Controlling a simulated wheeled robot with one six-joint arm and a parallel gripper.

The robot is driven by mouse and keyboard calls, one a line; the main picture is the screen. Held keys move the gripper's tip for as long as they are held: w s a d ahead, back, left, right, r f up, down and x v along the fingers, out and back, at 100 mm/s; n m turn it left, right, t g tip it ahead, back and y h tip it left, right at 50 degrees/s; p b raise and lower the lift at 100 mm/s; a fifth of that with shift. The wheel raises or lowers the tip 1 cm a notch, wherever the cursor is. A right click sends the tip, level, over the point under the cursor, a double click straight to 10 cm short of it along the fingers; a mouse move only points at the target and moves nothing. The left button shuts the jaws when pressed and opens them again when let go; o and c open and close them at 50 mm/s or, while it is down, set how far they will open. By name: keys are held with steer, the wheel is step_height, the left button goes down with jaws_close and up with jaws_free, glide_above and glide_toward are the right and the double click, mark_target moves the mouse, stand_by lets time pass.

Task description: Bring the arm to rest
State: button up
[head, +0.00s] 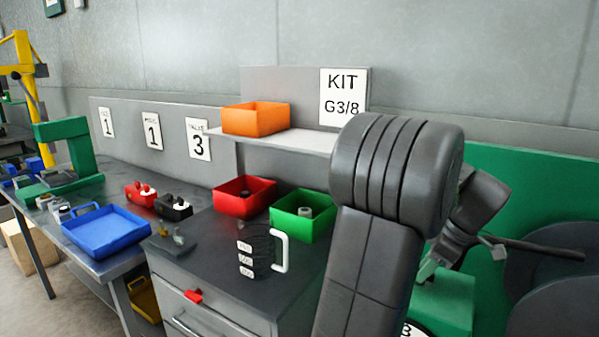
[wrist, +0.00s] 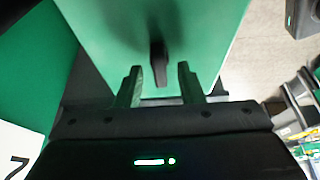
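My arm stands large in the right half of the head view, its upper part bent over toward the green machine. My gripper (head: 428,268) shows partly behind the arm, pointing down near a green block (head: 447,297). In the wrist view my gripper (wrist: 159,68) has its two green fingers apart, with nothing held between them. A dark upright part (wrist: 159,60) shows between and beyond the fingers, with a gap on each side, in front of a green surface (wrist: 110,35). Whether the fingers touch the green surface, I cannot tell.
A green panel (head: 540,185) and dark round discs (head: 560,300) stand at the right. The bench (head: 215,235) holds a red bin (head: 243,195), a green bin (head: 302,214) and a dark jug (head: 257,250). An orange bin (head: 255,118) sits on a shelf (head: 300,143). A blue tray (head: 105,232) lies left.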

stand_by(0.4)
steer(key=v, duration=1.4)
steer(key=x, duration=1.3)
steer(key=shift+a+f, duration=0.1)
steer(key=shift+f, duration=0.05)
steer(key=shift+w+a+f, duration=0.1)
steer(key=shift+f, duration=0.3)
steer(key=m+t, duration=0.1)
steer(key=m, duration=0.2)
steer(key=shift+r+h, duration=0.1)
steer(key=shift+h, duration=0.3)
steer(key=m+t+h, duration=0.1)
steer(key=m, duration=0.3)
steer(key=shift+a+m, duration=0.15)
steer(key=shift+m, duration=0.25)
steer(key=shift+h, duration=0.3)
